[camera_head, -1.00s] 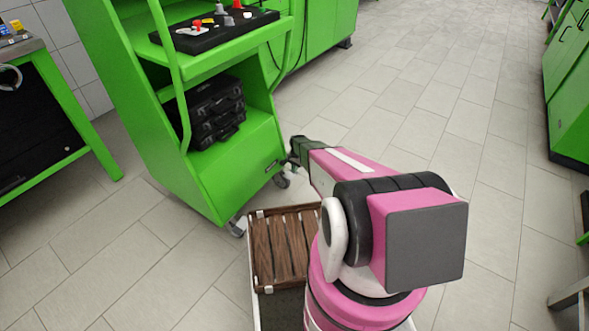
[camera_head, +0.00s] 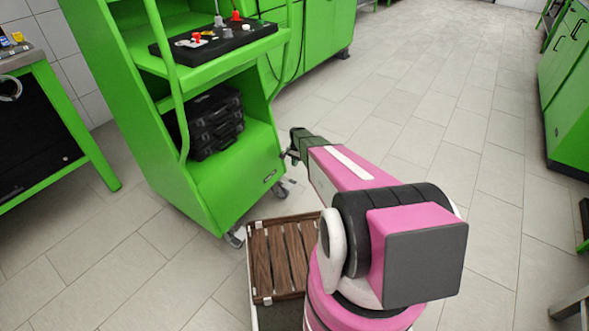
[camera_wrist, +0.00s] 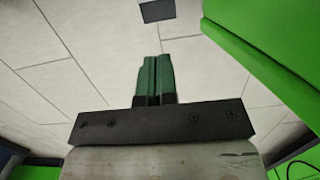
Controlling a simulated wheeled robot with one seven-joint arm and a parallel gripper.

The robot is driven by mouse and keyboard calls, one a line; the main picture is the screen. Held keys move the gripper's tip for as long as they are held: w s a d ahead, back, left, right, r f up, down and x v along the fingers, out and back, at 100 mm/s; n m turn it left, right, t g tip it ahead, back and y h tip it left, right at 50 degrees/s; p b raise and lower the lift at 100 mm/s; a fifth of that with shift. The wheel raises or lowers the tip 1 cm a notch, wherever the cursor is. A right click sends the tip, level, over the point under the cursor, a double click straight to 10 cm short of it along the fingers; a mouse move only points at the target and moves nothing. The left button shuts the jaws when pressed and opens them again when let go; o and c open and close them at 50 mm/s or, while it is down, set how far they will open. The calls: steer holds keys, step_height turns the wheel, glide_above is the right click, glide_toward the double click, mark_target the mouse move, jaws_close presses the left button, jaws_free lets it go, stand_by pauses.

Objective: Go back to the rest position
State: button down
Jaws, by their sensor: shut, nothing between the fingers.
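My gripper (camera_wrist: 157,62) shows in the wrist view with its two green fingers pressed together and nothing between them. Floor tiles lie beyond the fingertips. In the head view my pink and black arm is folded at the lower right, its forearm pointing up and left toward the green cart.
A green bench (camera_head: 85,125) is at far left. Green cabinets (camera_head: 570,95) stand at right. The tiled floor between is clear.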

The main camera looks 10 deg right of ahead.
stand_by(0.4)
steer(key=s+a+r+n+t+h, duration=0.1)
steer(key=s+r+n, duration=0.8)
steer(key=s+r, duration=2)
steer(key=shift+s+a+r, duration=0.25)
steer(key=shift+s+a, duration=0.2)
steer(key=shift+s, duration=0.3)
